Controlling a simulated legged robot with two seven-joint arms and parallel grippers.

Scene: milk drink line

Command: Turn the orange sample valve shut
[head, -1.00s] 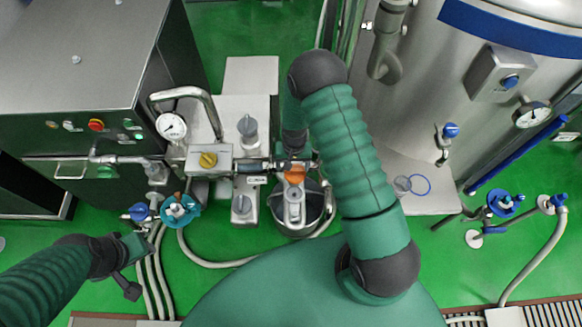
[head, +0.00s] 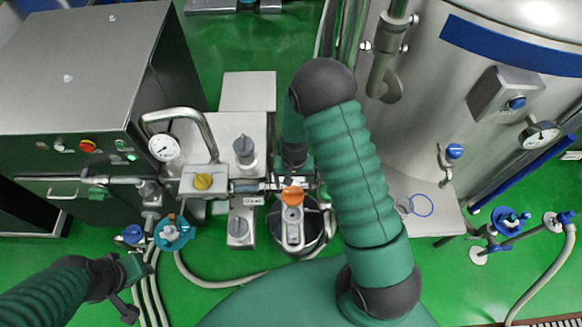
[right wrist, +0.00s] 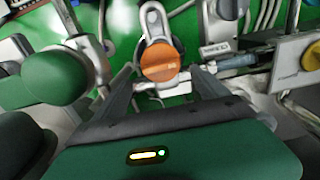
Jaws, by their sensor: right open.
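The orange valve (head: 292,195) is a small round knob on the pipework in the middle of the head view, above a metal container. In the right wrist view the orange knob (right wrist: 160,62) sits between the spread fingers of my right gripper (right wrist: 162,75), which is open. The knob shows a gap to each finger; whether either touches it I cannot tell. In the head view my right gripper (head: 292,172) is just behind the knob, partly hidden. My left gripper (head: 130,285) is at the lower left, away from the valve; its jaws are unclear.
A yellow knob (head: 203,181) and a pressure gauge (head: 164,148) are left of the valve. A teal round fitting (head: 174,233) with hoses stands further left. A steel tank (head: 450,100) is on the right.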

